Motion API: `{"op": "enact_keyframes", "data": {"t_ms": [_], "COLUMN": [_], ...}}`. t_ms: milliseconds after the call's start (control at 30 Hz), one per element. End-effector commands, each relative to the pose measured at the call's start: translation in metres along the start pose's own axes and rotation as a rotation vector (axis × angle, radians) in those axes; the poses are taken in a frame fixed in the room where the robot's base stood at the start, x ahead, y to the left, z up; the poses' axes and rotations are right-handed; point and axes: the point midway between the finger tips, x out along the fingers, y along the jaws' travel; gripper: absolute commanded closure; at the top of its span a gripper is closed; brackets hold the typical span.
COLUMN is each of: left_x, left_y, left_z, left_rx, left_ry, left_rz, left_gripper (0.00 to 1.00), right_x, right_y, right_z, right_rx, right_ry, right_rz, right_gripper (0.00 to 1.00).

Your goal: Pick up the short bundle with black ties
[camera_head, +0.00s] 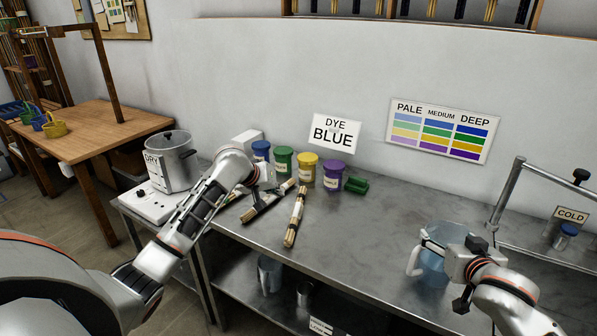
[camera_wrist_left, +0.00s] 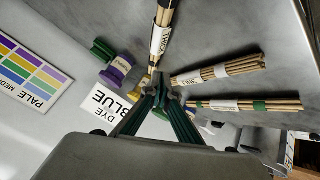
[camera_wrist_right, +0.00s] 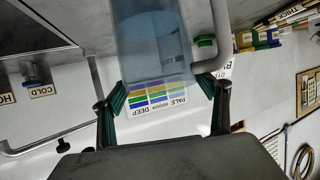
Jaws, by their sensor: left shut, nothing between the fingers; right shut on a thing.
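A short bundle of pale sticks (camera_head: 295,217) with a white label lies on the metal bench; in the left wrist view it shows at the top (camera_wrist_left: 162,38), with dark bands. A second labelled bundle (camera_wrist_left: 222,69) lies to its right there, and a third (camera_wrist_left: 250,105) has green ties. My left gripper (camera_wrist_left: 162,86) is shut and empty, its tips close to the ends of the first two bundles; I cannot tell whether it touches them. In the head view its arm covers part of the bundles. My right gripper (camera_wrist_right: 165,100) is shut on a translucent blue jug (camera_wrist_right: 150,45), also in the head view (camera_head: 434,262).
Blue, green, yellow and purple (camera_head: 333,174) dye pots stand behind the bundles, beside a small green block (camera_head: 356,185). A steel pot (camera_head: 172,162) stands left. The bench middle (camera_head: 365,235) is clear. A metal rail (camera_head: 507,195) rises at right.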

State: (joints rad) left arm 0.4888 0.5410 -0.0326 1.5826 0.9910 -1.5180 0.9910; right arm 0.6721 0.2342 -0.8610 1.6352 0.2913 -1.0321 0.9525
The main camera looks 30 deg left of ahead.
Motion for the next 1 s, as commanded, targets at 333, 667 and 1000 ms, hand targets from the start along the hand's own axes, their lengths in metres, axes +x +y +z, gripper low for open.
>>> {"op": "enact_keyframes", "data": {"t_ms": [333,667,1000], "left_x": [-0.001,0.054,0.101], "left_y": [0.012,0.019,0.024], "left_z": [-0.001,-0.005,-0.009], "left_rx": [-0.055,-0.058,-0.055], "left_ry": [0.072,0.07,0.071], "left_rz": [0.113,0.112,0.111], "left_gripper": [1.0,1.0,1.0], "right_x": [0.001,0.001,0.001], "right_y": [0.0,0.001,0.001], "right_z": [0.006,0.006,0.006], "right_rx": [-0.001,-0.002,-0.002], "right_ry": [-0.011,-0.011,-0.011], "right_rz": [0.002,0.002,0.002], "right_gripper": [0.64,0.64,0.64]}}
